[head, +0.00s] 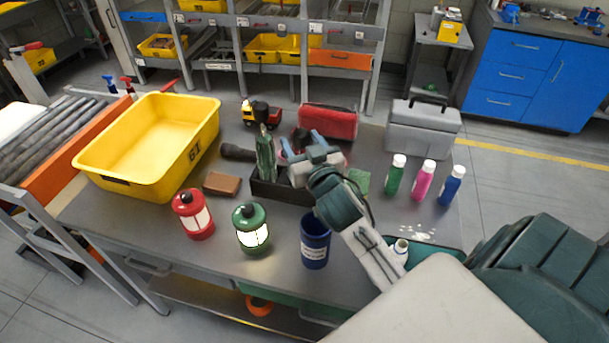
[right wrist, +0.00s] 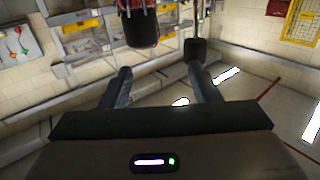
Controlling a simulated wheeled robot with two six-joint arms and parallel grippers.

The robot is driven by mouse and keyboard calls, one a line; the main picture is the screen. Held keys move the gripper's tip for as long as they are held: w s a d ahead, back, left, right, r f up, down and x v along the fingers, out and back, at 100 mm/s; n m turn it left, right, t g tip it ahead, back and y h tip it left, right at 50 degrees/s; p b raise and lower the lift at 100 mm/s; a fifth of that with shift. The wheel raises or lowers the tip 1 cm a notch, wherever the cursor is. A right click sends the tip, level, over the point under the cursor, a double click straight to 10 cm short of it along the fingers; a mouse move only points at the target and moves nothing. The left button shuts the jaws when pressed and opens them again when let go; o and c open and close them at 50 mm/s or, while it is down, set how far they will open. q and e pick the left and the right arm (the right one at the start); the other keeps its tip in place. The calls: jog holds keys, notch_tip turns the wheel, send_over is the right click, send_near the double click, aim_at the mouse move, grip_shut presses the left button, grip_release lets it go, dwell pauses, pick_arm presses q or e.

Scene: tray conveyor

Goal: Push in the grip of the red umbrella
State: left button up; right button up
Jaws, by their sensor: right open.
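My right gripper (head: 300,146) is open, its two blue fingers spread above the dark open box (head: 275,192) in the head view. Behind the fingers is a patch of red and black, mostly hidden by the gripper; I cannot tell its full shape. In the right wrist view, my open fingers (right wrist: 161,82) point up the picture. Beyond them at the top are a red body with a dark end (right wrist: 140,28) and a black grip (right wrist: 196,50) on a thin shaft. Which part belongs to the red umbrella is unclear. Nothing is between the fingertips. My left gripper is not visible.
A folded green item (head: 265,158) stands at the box's left end. A red lantern (head: 194,215), green lantern (head: 251,229) and blue cup (head: 315,242) are in front. A yellow bin (head: 150,146) is left; several bottles (head: 423,180) and a grey toolbox (head: 422,128) are right.

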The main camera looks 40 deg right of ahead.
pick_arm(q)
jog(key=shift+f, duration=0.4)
pick_arm(e)
jog(key=s+a+r, duration=0.1)
jog(key=s+a, duration=0.4)
jog(key=s, duration=0.3)
jog(key=shift+f, duration=0.1)
